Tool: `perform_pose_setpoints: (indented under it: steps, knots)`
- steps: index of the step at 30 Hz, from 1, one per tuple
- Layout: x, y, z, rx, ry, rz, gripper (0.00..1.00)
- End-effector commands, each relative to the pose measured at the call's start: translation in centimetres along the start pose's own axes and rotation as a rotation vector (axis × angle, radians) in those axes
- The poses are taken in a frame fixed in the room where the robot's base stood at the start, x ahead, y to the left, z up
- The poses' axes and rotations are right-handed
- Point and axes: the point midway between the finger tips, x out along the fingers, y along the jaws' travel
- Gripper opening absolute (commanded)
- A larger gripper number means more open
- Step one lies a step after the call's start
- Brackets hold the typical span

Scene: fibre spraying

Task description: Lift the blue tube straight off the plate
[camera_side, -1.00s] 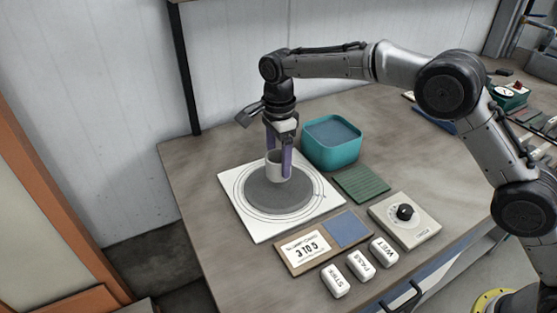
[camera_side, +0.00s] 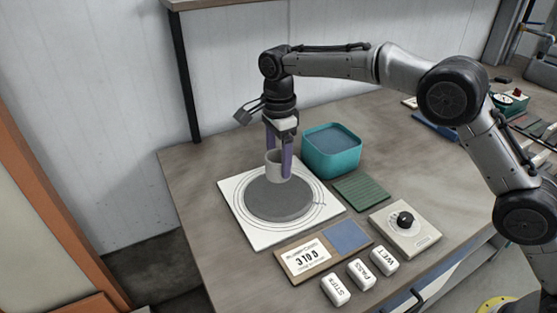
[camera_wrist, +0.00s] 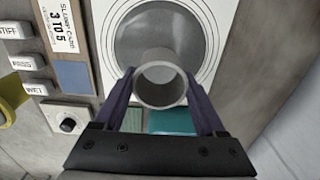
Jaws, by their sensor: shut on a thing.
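The tube (camera_side: 273,164) looks pale grey rather than blue. It is an upright, open-ended cylinder. My gripper (camera_side: 279,160), with purple fingers, is shut on it from both sides. The tube is over the far part of a round grey patch (camera_side: 280,200) on the white square plate (camera_side: 245,231) printed with circles. I cannot tell how large the gap under the tube is. In the wrist view the tube (camera_wrist: 160,85) shows as a ring between my fingertips, overlapping the edge of the grey patch (camera_wrist: 158,38).
A teal container (camera_side: 331,153) stands close behind and right of the plate. A green ridged pad (camera_side: 361,192), a dial box (camera_side: 405,228), a card board (camera_side: 306,260) with a blue square and several labelled white blocks (camera_side: 361,274) lie nearer the front.

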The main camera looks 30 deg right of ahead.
Motion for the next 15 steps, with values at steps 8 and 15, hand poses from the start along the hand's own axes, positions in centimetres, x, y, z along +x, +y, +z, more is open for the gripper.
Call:
perform_pose_setpoints:
  steps: [8, 15]
  knots:
    - [-0.8, 0.0, 0.0, 0.0, 0.0, -0.001, 0.0]
    - [-1.3, 0.0, 0.0, 0.0, -0.001, -0.001, 0.0]
